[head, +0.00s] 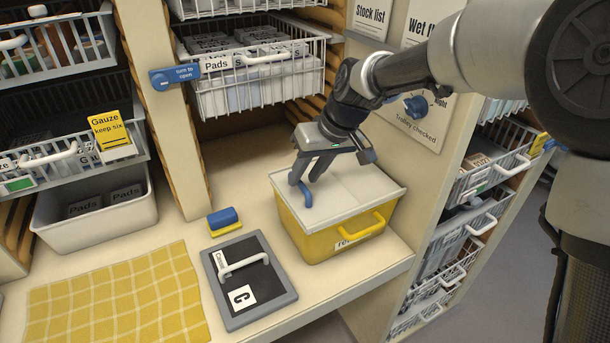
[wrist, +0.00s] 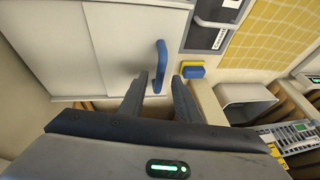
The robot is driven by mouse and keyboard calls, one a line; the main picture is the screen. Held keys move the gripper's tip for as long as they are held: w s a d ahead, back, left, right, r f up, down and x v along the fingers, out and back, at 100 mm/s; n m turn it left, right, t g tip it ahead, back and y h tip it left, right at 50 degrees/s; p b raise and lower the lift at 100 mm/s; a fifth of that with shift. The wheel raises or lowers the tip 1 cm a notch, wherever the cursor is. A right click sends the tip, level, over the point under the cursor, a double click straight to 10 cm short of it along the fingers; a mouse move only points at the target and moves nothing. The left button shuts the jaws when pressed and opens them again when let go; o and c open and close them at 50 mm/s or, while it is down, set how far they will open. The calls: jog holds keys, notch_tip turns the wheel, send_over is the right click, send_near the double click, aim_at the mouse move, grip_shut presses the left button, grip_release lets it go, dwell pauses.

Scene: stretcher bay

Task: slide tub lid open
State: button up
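The yellow tub (head: 310,238) stands on the counter under a pale grey sliding lid (head: 348,200). The lid covers the top, with no gap visible, and a seam crosses it. A blue upright handle (head: 307,197) is fixed near the lid's left end; it also shows in the wrist view (wrist: 161,60). My gripper (head: 304,181) is open over this end of the lid, pointing down. In the wrist view its fingers (wrist: 160,77) lie on either side of the handle, with space between. I cannot tell whether the fingertips are level with the handle or touch the lid.
A dark grey-framed board (head: 290,296) with a white handle lies left of the tub. A blue and yellow block (head: 224,219) sits behind it. A yellow checked cloth (head: 115,300) lies further left. A side panel (head: 400,150) rises at the right, and a wire basket (head: 255,90) hangs above.

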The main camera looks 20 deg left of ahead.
jog(key=shift+a+f, duration=0.25)
jog(key=shift+f, duration=0.3)
grip_shut()
send_over(337, 186)
jog(key=shift+w+p, duration=0.1)
jog(key=shift+p, duration=0.2)
